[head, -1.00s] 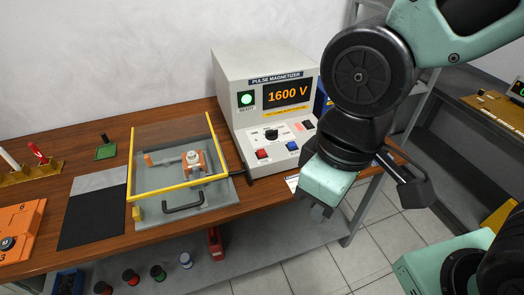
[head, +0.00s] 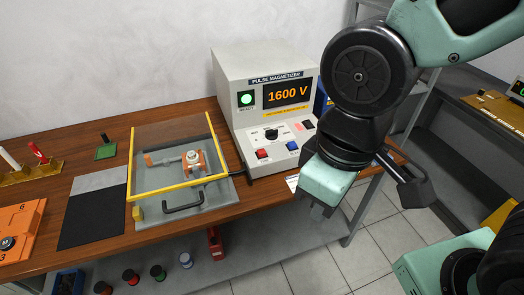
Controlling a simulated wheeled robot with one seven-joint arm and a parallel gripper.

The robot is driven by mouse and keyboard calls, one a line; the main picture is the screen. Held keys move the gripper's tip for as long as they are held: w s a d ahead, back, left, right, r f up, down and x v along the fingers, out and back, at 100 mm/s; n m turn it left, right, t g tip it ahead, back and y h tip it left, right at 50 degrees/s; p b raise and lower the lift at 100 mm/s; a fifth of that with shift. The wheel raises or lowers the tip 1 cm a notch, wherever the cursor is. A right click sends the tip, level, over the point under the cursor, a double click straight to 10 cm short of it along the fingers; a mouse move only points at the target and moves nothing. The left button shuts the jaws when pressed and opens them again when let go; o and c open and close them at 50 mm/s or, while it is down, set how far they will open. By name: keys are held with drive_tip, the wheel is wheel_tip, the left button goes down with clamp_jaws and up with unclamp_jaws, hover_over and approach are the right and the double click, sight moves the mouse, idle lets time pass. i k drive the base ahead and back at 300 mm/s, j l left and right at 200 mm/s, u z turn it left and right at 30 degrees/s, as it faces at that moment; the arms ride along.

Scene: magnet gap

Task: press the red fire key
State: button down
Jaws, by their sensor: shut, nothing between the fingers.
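The pulse magnetizer (head: 240,85) stands on the wooden bench. Its display (head: 288,94) reads 1600 V and a green lamp (head: 247,99) is lit. On its sloped front panel are a red key (head: 263,154), a blue key (head: 292,146) and a black knob (head: 271,134). My gripper (head: 318,212) is shut and empty, to the right of and in front of the panel, apart from the red key. The fingers show only in part below the pale green hand.
A clear cover with a yellow frame (head: 184,190) is down over a fixture left of the magnetizer. A dark mat (head: 92,218) and an orange case (head: 20,228) lie farther left. Several coloured items stand on the lower shelf (head: 270,262).

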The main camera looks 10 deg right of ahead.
sight(261, 152)
drive_tip(key=i+j+z, duration=0.2)
drive_tip(key=j, duration=0.85)
drive_tip(key=j+z, duration=0.2)
drive_tip(key=j, duration=0.9)
